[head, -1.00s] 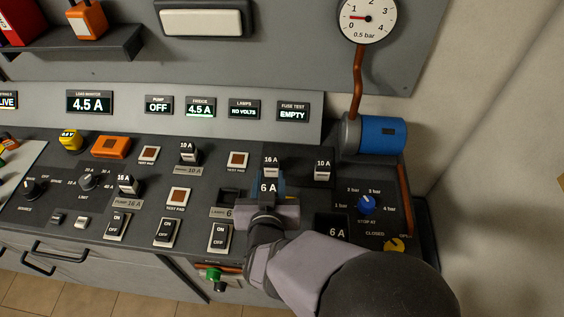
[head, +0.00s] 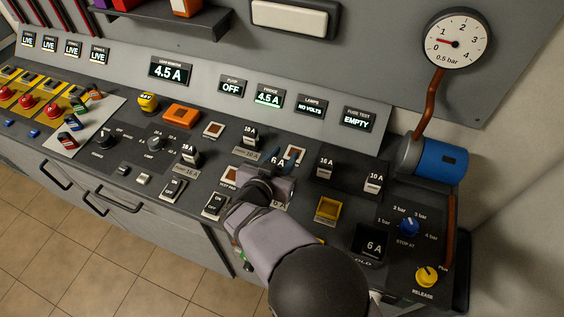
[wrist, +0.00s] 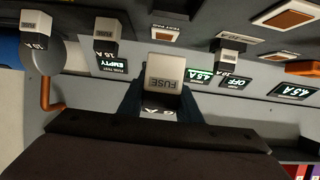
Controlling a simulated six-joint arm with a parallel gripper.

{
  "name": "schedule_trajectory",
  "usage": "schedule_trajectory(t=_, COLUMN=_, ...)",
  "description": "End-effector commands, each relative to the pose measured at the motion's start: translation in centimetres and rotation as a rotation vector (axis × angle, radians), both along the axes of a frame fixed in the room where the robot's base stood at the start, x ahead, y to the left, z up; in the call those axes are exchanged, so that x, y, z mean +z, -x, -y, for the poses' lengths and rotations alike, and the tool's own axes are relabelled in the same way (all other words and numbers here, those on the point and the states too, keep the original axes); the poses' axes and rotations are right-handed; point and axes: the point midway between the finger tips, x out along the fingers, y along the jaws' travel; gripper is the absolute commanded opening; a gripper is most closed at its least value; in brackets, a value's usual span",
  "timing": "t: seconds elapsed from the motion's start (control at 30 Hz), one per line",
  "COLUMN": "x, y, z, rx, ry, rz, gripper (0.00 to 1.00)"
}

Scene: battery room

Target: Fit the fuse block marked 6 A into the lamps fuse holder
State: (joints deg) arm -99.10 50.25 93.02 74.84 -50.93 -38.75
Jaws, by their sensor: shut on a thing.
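My gripper (head: 284,158) is shut on the fuse block marked 6 A (head: 277,161) above the console. In the wrist view the block (wrist: 165,74) shows a pale face reading FUSE, upside down, between the dark fingers (wrist: 162,104). The block is near the lamps position, but my gripper and arm hide the lamps fuse holder in the head view. I cannot tell whether the block touches the holder. The lamps display (head: 311,106) reads NO VOLTS.
Spare blocks marked 16 A (head: 325,168) and 10 A (head: 373,182) stand right of my gripper. A seated 10 A block (head: 250,137) stands close on the left. An amber square (head: 327,208) and a dark tray with a 6 A block (head: 374,247) lie at the right.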

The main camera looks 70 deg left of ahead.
Motion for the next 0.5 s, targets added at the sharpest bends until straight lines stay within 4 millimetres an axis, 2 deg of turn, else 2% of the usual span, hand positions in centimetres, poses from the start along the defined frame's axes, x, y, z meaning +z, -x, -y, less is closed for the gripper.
schedule_trajectory(t=0.27, x=-0.5, y=0.0, z=0.0, rx=0.003, ry=-0.002, rz=0.0, gripper=0.03)
schedule_trajectory(t=0.5, x=-2.2, y=0.1, z=0.0, rx=0.004, ry=-0.002, rz=0.0, gripper=0.03)
